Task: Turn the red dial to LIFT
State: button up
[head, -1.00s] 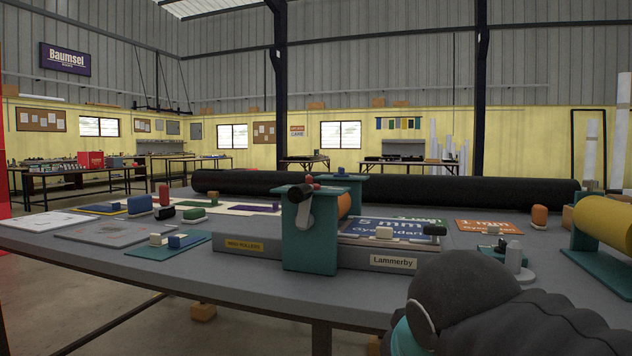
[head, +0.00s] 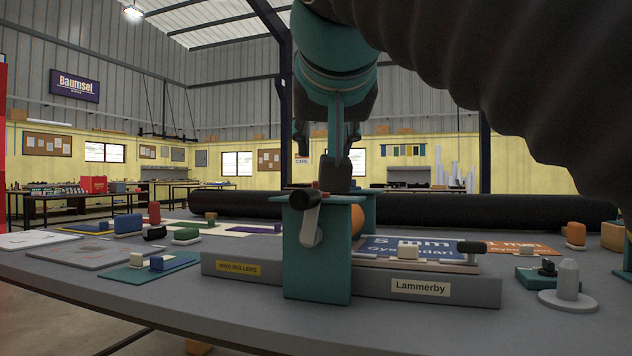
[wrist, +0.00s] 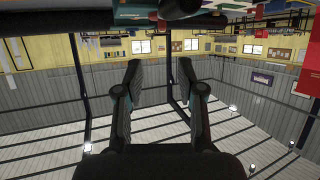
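My gripper (head: 320,165) hangs from the top of the head view, fingers pointing down over the teal roller stand (head: 318,255). Its fingers are apart with nothing between them, as the wrist view (wrist: 160,68) also shows. The stand carries a black-ended crank handle (head: 304,200) on its near face. A small red knob, probably the red dial (wrist: 162,25), shows at the top edge of the inverted wrist view, beyond the fingertips. No LIFT mark is legible.
The grey bench (head: 130,285) holds a long black roll (head: 450,210), a grey peg on a round base (head: 568,280), and several small blocks and mats at left. The roller bed's front carries a "Lammerby" label (head: 420,288). Room shows above the stand.

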jog(key=x, duration=1.2)
jog(key=shift+w+a+f, duration=0.1)
jog(key=shift+a+f, duration=0.1)
jog(key=shift+a, duration=0.1)
grip_shut()
jog(key=shift+d, duration=0.2)
jog(key=shift+a, duration=0.2)
